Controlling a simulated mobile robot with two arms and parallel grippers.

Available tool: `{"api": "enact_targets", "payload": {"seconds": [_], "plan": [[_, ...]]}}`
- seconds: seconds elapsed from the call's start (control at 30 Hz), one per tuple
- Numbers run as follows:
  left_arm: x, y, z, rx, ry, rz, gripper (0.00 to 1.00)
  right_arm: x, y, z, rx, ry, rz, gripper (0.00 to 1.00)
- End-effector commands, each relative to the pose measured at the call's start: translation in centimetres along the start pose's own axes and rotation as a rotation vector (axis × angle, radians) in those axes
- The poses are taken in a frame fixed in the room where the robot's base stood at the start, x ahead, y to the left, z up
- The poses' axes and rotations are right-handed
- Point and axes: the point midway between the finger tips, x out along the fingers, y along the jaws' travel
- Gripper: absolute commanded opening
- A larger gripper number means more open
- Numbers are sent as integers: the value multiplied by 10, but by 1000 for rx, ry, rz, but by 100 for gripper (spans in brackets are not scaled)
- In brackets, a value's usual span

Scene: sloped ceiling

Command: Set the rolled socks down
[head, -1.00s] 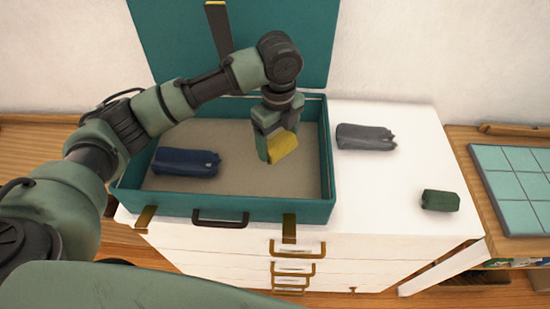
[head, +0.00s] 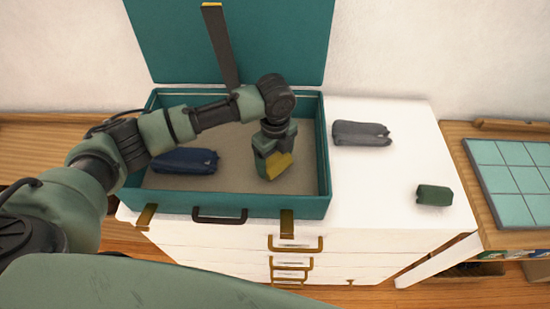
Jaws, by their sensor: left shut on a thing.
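My left gripper (head: 271,170) is inside the open teal suitcase (head: 262,206), right of its middle, pointing down. It is shut on a yellow bundle, the rolled socks (head: 280,165), which is partly hidden by the fingers. The bundle is at or just above the beige suitcase floor; I cannot tell whether it touches. A dark blue rolled item (head: 185,161) lies in the left part of the suitcase, partly behind my arm. My right gripper is not in view.
The suitcase lies on a white chest of drawers (head: 395,190), lid raised against the wall. A grey roll (head: 360,134) and a small green bundle (head: 434,195) lie on the chest to the right. Beige floor around the gripper is clear.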

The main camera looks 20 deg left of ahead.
Motion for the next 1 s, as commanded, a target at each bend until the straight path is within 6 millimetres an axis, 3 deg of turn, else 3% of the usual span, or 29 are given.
{"api": "enact_targets", "payload": {"seconds": [0.03, 0.07, 0.13, 0.57, 1.0], "plan": [[2, 0, 0, 0, 0, 1, 37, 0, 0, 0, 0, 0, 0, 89], [2, 0, 0, 0, 0, 1, 79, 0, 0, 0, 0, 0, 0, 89], [2, 0, 0, 0, 0, 1, 98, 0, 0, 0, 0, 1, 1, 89], [-6, -1, 0, 0, 1, -2, 98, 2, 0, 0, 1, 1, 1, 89], [-91, -1, 0, 0, 0, -4, 98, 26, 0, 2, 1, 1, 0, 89]]}}
